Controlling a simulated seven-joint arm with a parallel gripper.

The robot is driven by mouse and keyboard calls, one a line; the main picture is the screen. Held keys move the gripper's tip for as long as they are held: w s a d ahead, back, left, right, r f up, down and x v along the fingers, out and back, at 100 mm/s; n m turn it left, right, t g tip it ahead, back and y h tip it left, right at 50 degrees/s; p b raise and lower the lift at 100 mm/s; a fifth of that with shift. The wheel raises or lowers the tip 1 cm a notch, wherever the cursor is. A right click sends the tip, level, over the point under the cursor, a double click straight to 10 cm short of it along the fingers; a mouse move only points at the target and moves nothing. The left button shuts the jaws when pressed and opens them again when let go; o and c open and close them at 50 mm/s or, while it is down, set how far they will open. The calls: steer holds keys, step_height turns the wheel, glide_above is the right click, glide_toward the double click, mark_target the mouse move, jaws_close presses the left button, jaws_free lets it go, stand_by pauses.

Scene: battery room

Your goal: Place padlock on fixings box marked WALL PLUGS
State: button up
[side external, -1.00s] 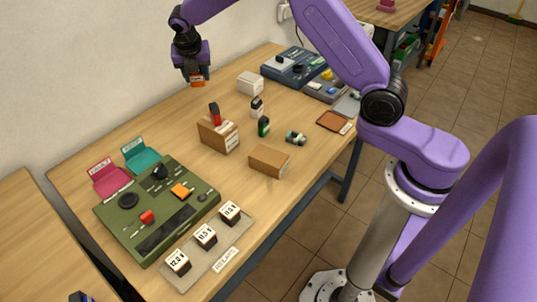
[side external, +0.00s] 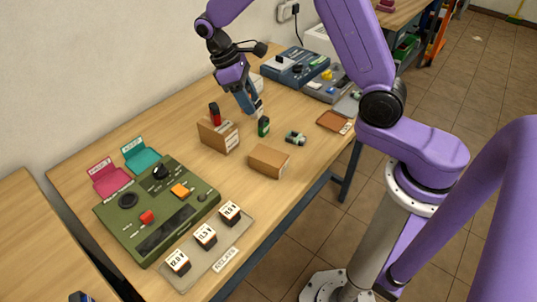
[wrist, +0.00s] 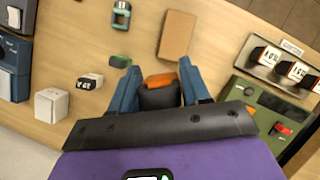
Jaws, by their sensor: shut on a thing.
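My gripper (side external: 252,106) points down over the table, behind the taller cardboard box (side external: 218,136). Its blue fingers are shut on an orange and dark thing, apparently the padlock (wrist: 160,80), seen between the fingers in the wrist view. The side view barely shows what is held. The taller box bears a white label too small to read, and a red and black thing (side external: 214,114) stands on top. A lower cardboard box (side external: 269,161) lies nearer the front with a bare top; it also shows in the wrist view (wrist: 177,37). I cannot tell which is marked WALL PLUGS.
A small green and black item (side external: 264,126) and a battery-like item (side external: 296,138) stand close by. A green control panel (side external: 128,240) and a relay tray (side external: 213,262) fill the left front.

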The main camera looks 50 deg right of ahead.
steer(key=s+m+y, duration=0.2)
steer(key=s+m, duration=0.4)
steer(key=s, duration=0.1)
glide_above(275, 159)
steer(key=w, duration=0.2)
step_height(275, 159, down, 4)
steer(key=shift+s+f, duration=0.2)
steer(key=shift+f, duration=4.05)
steer(key=shift+f+g, duration=0.1)
steer(key=shift+g, duration=0.2)
steer(key=o, duration=1.1)
